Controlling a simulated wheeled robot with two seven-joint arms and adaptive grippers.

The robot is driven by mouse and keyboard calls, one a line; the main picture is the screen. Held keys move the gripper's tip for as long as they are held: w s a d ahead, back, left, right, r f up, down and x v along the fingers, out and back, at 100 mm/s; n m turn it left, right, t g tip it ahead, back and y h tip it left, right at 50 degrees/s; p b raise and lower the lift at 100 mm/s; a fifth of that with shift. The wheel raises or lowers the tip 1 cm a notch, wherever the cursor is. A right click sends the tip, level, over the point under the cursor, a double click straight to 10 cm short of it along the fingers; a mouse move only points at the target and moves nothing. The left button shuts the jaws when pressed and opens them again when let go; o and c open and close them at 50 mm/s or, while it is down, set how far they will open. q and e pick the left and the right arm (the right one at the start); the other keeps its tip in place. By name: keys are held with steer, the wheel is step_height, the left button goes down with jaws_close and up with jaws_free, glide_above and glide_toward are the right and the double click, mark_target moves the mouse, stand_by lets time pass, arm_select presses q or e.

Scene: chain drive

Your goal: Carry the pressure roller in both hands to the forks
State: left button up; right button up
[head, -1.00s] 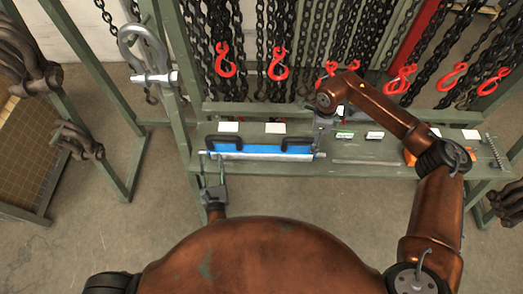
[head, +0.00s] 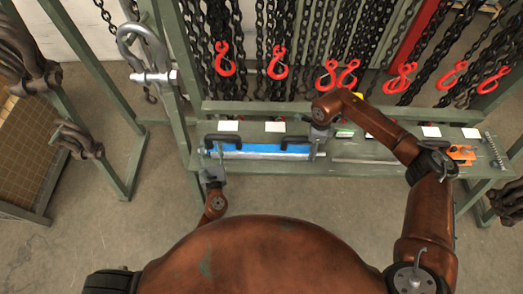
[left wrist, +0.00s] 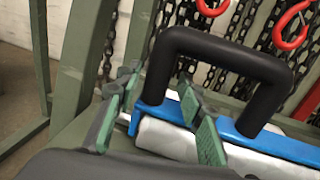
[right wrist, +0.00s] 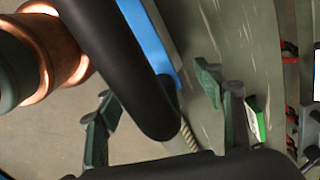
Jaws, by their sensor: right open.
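The pressure roller is a silver roller under a blue bar (head: 262,148) with two black handles, lying on the green bench. My left gripper (head: 211,165) is at its left end. In the left wrist view the green-padded fingers of my left gripper (left wrist: 158,125) are apart, with a leg of the left handle (left wrist: 160,75) between them; contact cannot be told. My right gripper (head: 318,138) is at the right handle. In the right wrist view the right gripper's fingers (right wrist: 150,115) are apart on either side of the black handle (right wrist: 125,65). I cannot identify the forks.
The green bench (head: 380,154) carries white labels, a thin rod, an orange part (head: 462,154) and a spring (head: 493,150) at the right. Chains with red hooks (head: 278,62) hang behind it. A green post with a grey shackle (head: 150,60) stands at the left.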

arm_select(q)
steer(key=shift+w, duration=0.25)
arm_select(e)
steer(key=shift+f, duration=0.25)
arm_select(q)
steer(key=shift+c, duration=0.7)
arm_select(e)
steer(key=shift+c, duration=0.6)
arm_select(q)
jaws_close()
arm_select(e)
steer(key=c, duration=1)
jaws_close()
arm_select(q)
steer(key=shift+r, duration=0.25)
arm_select(e)
steer(key=shift+w+r, duration=0.1)
steer(key=shift+r, duration=0.1)
